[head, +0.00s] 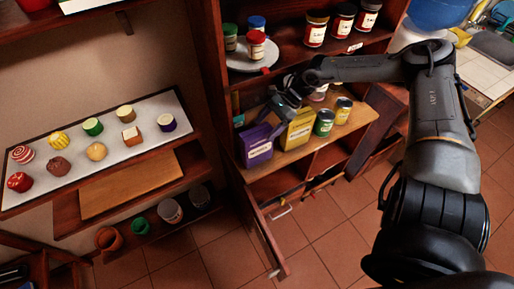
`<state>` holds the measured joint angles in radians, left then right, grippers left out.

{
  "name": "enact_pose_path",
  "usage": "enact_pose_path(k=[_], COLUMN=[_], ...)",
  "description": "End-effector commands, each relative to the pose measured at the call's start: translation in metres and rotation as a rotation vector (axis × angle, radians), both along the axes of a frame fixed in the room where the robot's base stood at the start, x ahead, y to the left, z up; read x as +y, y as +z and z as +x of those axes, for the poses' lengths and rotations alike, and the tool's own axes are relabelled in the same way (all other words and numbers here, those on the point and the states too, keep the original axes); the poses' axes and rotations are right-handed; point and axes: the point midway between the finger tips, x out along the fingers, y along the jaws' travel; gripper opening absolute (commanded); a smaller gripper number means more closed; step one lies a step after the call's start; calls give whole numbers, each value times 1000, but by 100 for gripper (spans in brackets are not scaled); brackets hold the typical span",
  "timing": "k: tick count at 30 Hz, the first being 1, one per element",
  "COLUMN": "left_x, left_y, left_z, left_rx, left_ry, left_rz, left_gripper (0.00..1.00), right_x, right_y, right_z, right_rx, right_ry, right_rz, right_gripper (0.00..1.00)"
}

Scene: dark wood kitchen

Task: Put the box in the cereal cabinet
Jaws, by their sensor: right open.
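A purple box (258,153) stands at the left on the wooden shelf (283,159) of the cabinet. A yellow box (300,132) stands to its right. My right arm reaches in from the right, and my right gripper (271,119) is open above and between the two boxes, close to their tops. It hides part of the shelf behind them. Whether it touches either box cannot be told. My left gripper is not in view.
A green can (324,123) and a yellow can (343,110) stand right of the boxes. Several jars, including a red-lidded one (256,45), stand on the shelf above. A cabinet door (263,235) hangs open below. Pastries sit on a white tray (68,145) at left.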

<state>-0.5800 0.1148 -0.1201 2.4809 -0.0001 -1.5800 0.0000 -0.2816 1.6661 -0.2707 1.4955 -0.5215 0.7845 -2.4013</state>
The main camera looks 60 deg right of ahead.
Motion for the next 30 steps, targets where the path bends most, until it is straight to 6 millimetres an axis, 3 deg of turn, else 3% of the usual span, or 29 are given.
enact_pose_path(k=[1, 8, 20, 30], left_x=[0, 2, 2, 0], left_y=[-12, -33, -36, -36], left_z=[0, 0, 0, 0], left_rx=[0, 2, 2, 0], left_ry=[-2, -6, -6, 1], left_rz=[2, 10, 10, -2], left_gripper=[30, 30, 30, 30], right_x=[4, 18, 23, 23], right_y=[-12, -27, -27, -28], right_z=[1, 10, 13, 13], right_rx=[1, 2, 1, 1], right_ry=[1, 1, 0, 0], right_rz=[2, 1, 1, 1], right_gripper=[83, 83, 83, 32])
